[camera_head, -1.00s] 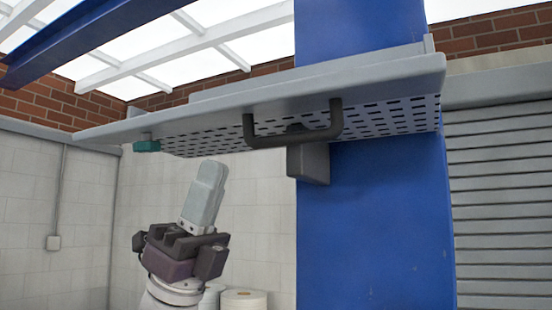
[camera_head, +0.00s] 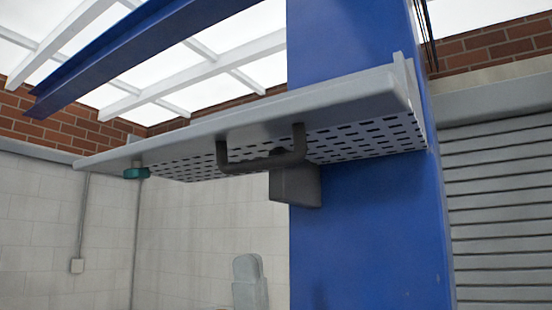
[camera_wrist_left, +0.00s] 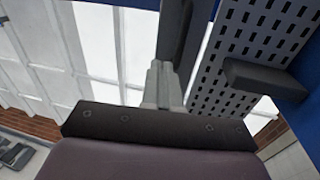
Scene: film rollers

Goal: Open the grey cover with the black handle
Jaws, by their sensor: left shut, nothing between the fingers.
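The grey cover (camera_head: 215,125) is raised and juts out from the blue column, its perforated underside (camera_head: 365,140) facing down. The black handle (camera_head: 262,160) hangs from its front part. My left gripper (camera_head: 250,283) is low in the head view, below the cover and apart from it, pointing up. Its fingers are shut with nothing between them. In the left wrist view the shut fingers (camera_wrist_left: 163,85) point toward the perforated underside (camera_wrist_left: 240,70) and a dark bar, which may be part of the handle. I cannot tell whether they touch. My right gripper is out of view.
A dark grey block (camera_head: 295,186) sits below the cover beside the blue column (camera_head: 370,235). A roller shutter (camera_head: 500,210) is at right. Open air lies below the cover at left.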

